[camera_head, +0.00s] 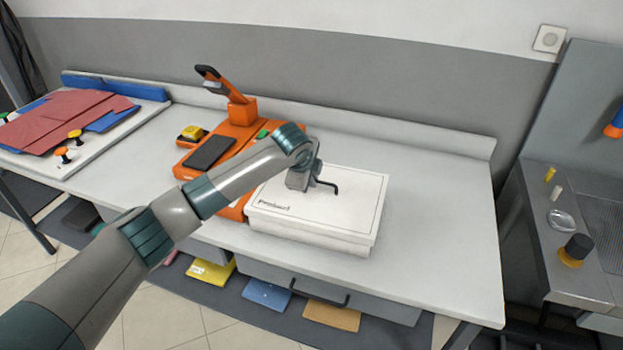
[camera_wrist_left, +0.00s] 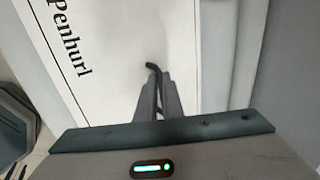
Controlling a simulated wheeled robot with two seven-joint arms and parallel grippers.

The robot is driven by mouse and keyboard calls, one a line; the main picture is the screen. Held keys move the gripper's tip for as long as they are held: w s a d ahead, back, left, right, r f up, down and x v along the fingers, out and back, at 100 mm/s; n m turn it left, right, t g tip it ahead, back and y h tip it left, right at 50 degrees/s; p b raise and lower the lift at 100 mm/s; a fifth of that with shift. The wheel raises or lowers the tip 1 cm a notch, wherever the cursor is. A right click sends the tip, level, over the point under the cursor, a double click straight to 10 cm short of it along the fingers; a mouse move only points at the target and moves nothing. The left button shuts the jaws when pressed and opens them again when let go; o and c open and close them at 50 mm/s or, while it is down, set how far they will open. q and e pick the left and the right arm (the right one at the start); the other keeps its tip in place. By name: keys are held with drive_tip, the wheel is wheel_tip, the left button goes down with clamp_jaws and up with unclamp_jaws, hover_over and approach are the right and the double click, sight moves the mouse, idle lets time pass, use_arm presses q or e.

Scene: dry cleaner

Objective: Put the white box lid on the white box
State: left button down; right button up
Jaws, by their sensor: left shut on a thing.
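The white box lid (camera_head: 350,208) has printed lettering and a dark handle (camera_head: 331,186) on top. It lies over the white box (camera_head: 310,238) on the table and lines up with it closely. I cannot tell whether a small gap is left between them. My left gripper (camera_head: 316,181) is above the lid and shut on its handle. In the left wrist view the fingers (camera_wrist_left: 158,95) close on the dark handle (camera_wrist_left: 152,67) above the lid's white top (camera_wrist_left: 110,60). The inside of the box is hidden. My right gripper is not in view.
An orange machine (camera_head: 240,140) with a raised lever stands left of the box, close behind my left arm. The white table (camera_head: 440,220) is clear right of the box. A grey counter (camera_head: 570,230) stands farther right.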

use_arm(q)
drive_tip(key=shift+a+p, duration=0.1)
drive_tip(key=shift+p, duration=0.7)
idle(0.9)
drive_tip(key=shift+f, duration=0.65)
idle(0.7)
drive_tip(key=shift+f, duration=0.45)
idle(1.2)
drive_tip(key=c, duration=1.8)
unclamp_jaws()
drive_tip(key=shift+b+v, duration=2.25)
drive_tip(key=shift+v, duration=6.45)
